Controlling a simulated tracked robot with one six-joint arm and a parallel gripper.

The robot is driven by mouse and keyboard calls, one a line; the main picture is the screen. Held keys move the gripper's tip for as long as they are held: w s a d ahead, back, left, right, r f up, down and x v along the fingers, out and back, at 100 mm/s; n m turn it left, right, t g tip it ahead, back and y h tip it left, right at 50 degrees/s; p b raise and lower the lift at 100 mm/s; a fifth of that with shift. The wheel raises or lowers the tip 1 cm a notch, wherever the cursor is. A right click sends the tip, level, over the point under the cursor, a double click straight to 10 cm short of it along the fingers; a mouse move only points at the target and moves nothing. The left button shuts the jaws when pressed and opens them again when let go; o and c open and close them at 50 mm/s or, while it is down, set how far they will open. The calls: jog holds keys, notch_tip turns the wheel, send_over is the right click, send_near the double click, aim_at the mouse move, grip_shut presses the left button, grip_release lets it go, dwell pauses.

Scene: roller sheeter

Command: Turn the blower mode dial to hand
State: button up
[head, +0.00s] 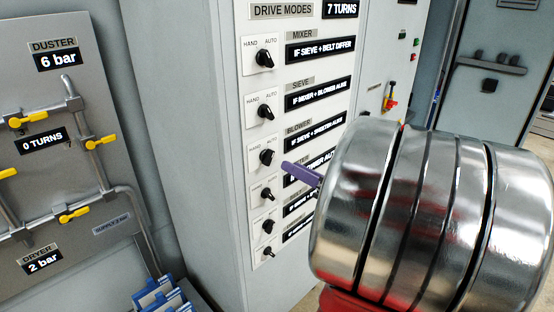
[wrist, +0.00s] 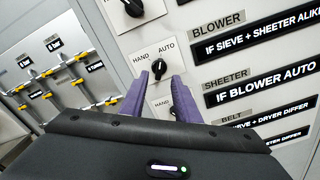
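The blower mode dial (head: 267,156) is a black knob on a white plate marked HAND at left and AUTO at right, third from the top in the drive modes column. In the wrist view the blower dial (wrist: 159,68) shows between the purple fingertips of my gripper (wrist: 160,77), which are apart with the dial in the gap. In the head view my gripper (head: 286,165) reaches in from the right, its tip just right of the dial. I cannot tell whether the fingers touch the knob. Which mark the knob points to is too small to tell surely.
The sieve dial (head: 265,112) is just above and the sheeter dial (head: 267,194) just below, close by. A pipe panel with yellow valve handles (head: 73,214) stands at left. Blue-and-white items (head: 160,296) sit low at the cabinet's left.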

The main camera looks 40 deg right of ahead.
aim_at(272, 156)
jog(key=shift+w+a, duration=0.15)
jog(key=shift+w, duration=3.6)
jog(key=shift+c, duration=0.5)
grip_shut()
